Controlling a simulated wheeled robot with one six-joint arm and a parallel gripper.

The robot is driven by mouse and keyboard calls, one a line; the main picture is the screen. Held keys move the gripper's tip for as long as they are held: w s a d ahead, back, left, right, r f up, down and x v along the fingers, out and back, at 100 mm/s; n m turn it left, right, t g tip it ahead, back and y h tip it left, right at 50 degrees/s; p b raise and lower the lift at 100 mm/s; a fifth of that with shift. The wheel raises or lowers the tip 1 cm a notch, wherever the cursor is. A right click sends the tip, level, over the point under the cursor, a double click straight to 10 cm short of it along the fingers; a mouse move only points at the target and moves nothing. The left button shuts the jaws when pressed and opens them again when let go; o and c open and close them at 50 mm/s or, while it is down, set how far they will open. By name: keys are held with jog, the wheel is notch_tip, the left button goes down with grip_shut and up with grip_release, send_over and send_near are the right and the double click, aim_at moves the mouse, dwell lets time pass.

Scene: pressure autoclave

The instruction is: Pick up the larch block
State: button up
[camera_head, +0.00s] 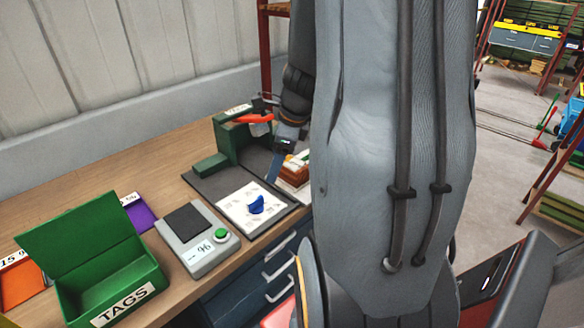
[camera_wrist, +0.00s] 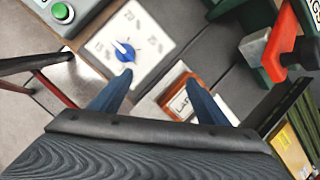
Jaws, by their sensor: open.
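The larch block (camera_wrist: 183,94) is a reddish-brown block with a white label partly reading "LAR". It lies on a pale surface in the wrist view, near the right finger, which hides part of it. In the head view the brown block (camera_head: 291,171) shows at the back right of the bench, partly hidden by my arm. My gripper (camera_wrist: 159,76) is open, with its two blue fingers apart and nothing seen held between them. In the head view my gripper (camera_head: 275,166) is just left of the block. I cannot tell its height above it.
A white dial plate with a blue knob (camera_head: 256,204) lies left of the block. A green stand with a red lever (camera_head: 256,118) rises behind. A grey scale (camera_head: 198,241) and an open green TAGS box (camera_head: 112,285) stand further left.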

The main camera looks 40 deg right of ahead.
aim_at(292, 163)
jog(key=d+m, duration=0.4)
jog(key=d, duration=0.1)
jog(key=d+m+t, duration=0.1)
jog(key=d+m, duration=0.1)
jog(key=m, duration=0.1)
jog(key=shift+s+d+r+h, duration=0.3)
jog(key=shift+s, duration=0.05)
jog(key=shift+d+f+m, duration=0.15)
jog(key=shift+d+m, duration=0.05)
jog(key=shift+m, duration=0.1)
jog(key=shift+w+x, duration=0.2)
jog(key=shift+x, duration=3.55)
jog(key=shift+f+b, duration=0.2)
jog(key=shift+b, duration=0.25)
jog(key=c, duration=1.3)
jog(key=shift+r, duration=0.2)
